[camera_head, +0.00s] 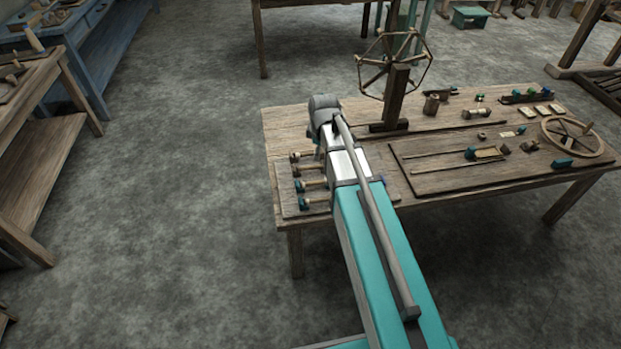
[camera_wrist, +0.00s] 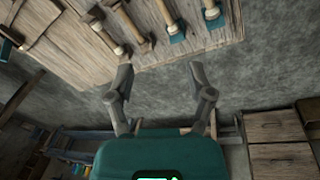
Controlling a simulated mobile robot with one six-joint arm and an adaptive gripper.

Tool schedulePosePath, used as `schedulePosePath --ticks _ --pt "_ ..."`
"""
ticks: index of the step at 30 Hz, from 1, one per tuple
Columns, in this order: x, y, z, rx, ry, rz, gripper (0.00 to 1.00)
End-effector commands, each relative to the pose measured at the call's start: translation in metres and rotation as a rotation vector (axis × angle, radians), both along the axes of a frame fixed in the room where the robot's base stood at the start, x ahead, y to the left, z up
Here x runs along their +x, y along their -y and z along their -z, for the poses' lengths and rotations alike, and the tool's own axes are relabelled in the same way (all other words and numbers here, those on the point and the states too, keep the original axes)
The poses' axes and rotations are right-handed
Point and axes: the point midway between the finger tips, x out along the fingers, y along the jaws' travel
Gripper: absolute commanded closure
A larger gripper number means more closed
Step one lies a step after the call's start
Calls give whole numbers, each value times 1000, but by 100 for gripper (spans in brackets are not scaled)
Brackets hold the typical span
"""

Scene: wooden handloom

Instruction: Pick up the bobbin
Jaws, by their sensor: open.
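Several bobbins lie side by side on a board at the left end of the table. Two have teal ends, such as this bobbin (camera_head: 314,203), and two have brown ends, such as this bobbin (camera_head: 309,156). They also show at the top of the wrist view, with a brown-ended bobbin (camera_wrist: 105,39) and a teal-ended bobbin (camera_wrist: 172,18). I cannot tell which one is meant. My gripper (camera_wrist: 160,80) is open and empty, its fingers apart, with the board's edge and grey floor beyond them. In the head view my arm hides the gripper.
The wooden table (camera_head: 285,125) also bears a yarn winder (camera_head: 396,80) on a post, a spoked wheel (camera_head: 577,138) and a large board (camera_head: 450,179) with small parts. A workbench (camera_head: 40,130) stands at the left. The floor between is clear.

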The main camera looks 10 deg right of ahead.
Motion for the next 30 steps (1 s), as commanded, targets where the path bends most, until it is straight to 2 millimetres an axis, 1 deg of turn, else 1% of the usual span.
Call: schedulePosePath --ticks 1,3,6,10,15,26,30 --pt "18 1 20 -14 13 -69 32" --pt "33 2 31 -34 29 -164 32" --pt "50 3 44 -60 49 -280 32" --pt "65 4 53 -86 65 -385 32" --pt "73 5 57 -103 76 -447 32" --pt "73 4 56 -104 76 -453 32" --pt "74 4 60 -104 76 -453 32"
